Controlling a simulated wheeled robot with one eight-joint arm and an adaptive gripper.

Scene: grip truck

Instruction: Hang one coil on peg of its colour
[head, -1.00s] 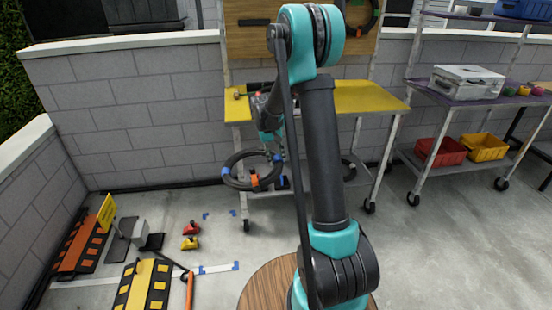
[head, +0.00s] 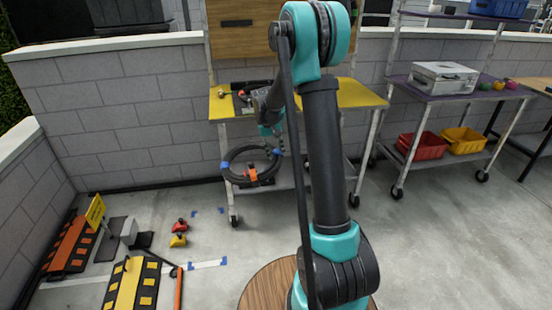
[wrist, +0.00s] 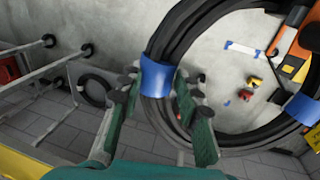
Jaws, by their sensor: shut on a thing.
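In the wrist view my gripper (wrist: 160,120) is shut on the coil beside a blue band (wrist: 157,78); the coil (wrist: 178,40) fills the upper right. A wooden board (head: 250,48) rises behind the bench, with a dark bar (head: 236,22) on it. My arm hides much of the board's right side, and peg colours cannot be told. Another dark coil (wrist: 95,90) shows beyond my gripper in the wrist view.
The yellow-topped bench (head: 360,94) stands on wheels against the block wall. A shelf cart (head: 450,92) at right holds a silver case (head: 457,78), a red bin (head: 422,146) and a yellow bin (head: 464,140). Striped ramps (head: 138,284) lie at left. Floor at right is clear.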

